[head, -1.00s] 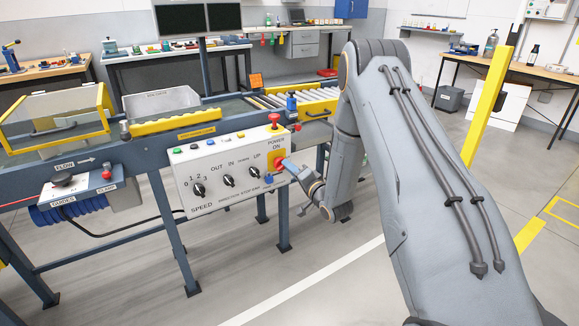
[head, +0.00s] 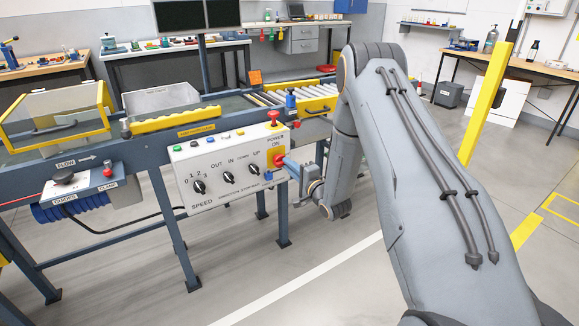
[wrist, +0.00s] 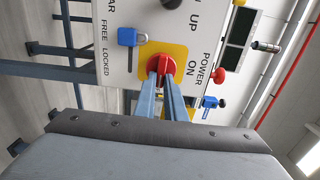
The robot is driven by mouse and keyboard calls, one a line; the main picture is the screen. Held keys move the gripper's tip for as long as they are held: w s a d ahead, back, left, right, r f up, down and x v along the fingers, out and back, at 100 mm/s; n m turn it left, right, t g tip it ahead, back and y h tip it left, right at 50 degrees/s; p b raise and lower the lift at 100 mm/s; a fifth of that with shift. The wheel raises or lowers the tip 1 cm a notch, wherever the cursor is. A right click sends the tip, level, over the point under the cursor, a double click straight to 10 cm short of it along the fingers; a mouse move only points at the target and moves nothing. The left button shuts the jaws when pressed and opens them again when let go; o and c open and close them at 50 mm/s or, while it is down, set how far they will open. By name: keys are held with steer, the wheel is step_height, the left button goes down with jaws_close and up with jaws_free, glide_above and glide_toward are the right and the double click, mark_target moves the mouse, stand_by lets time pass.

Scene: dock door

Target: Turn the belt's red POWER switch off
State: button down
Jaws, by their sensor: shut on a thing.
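The red POWER switch (wrist: 164,66) sits on a yellow plate (wrist: 178,54) at the right end of the white control panel (head: 228,172). In the wrist view the word ON is printed beside the plate. My gripper (wrist: 163,74) is shut on the red switch, with one blue-grey finger on each side of its knob.
A red mushroom button (head: 273,116) stands just above the switch on the panel. Speed and other black knobs (head: 199,187) are to the left. Floor in front is clear.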

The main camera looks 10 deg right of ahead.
steer(key=c, duration=1.8)
jaws_free()
steer(key=shift+v, duration=3.95)
